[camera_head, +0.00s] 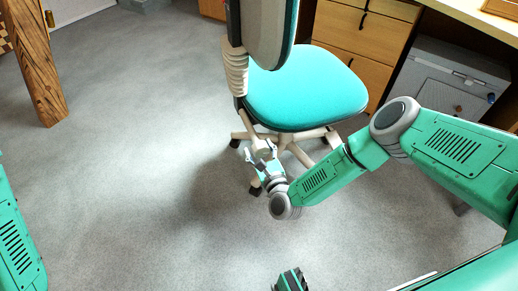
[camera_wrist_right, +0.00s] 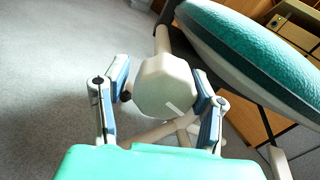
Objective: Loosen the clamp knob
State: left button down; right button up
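The clamp knob (camera_wrist_right: 165,85) is a cream, many-sided knob with a white mark, on the office chair. In the right wrist view it sits between the two blue-padded fingers of my right gripper (camera_wrist_right: 161,84). A narrow gap shows at the left pad; the right pad overlaps the knob's edge, and I cannot tell if it touches. In the head view my right gripper (camera_head: 266,160) is spread at the chair, below the teal seat (camera_head: 305,90). Only part of my left arm shows at the left edge; its gripper is out of view.
The chair's cream base legs and dark casters (camera_head: 254,190) stand around my right gripper. A wooden post (camera_head: 38,65) is at the upper left. Wooden drawers (camera_head: 365,35) and a grey cabinet (camera_head: 445,80) are at the right. The grey floor (camera_head: 130,170) is clear at left.

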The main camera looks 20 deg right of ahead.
jog(key=c, duration=0.5)
jog(key=shift+s+d+f, duration=0.1)
jog(key=shift+d+f, duration=0.05)
jog(key=shift+d, duration=0.25)
jog(key=shift+a+n, duration=0.25)
jog(key=shift+n, duration=0.95)
jog(key=n, duration=0.3)
jog(key=shift+s+d+f+n, duration=0.1)
jog(key=shift+f+n, duration=0.05)
jog(key=shift+n, duration=0.15)
jog(key=n, duration=0.2)
jog(key=shift+n, duration=0.4)
jog(key=n, duration=0.4)
jog(key=shift+p, duration=0.4)
jog(key=n, duration=0.6)
jog(key=shift+f+p, duration=0.1)
jog(key=shift+p, duration=0.3)
jog(key=n, duration=0.4)
jog(key=shift+p, duration=0.35)
jog(key=n, duration=0.5)
jog(key=shift+f+p, duration=0.1)
jog(key=shift+p, duration=0.2)
jog(key=n, duration=0.4)
pick_arm(q)
jog(key=shift+d+r, duration=0.2)
jog(key=shift+r, duration=1.5)
pick_arm(e)
jog(key=shift+n, duration=2.2)
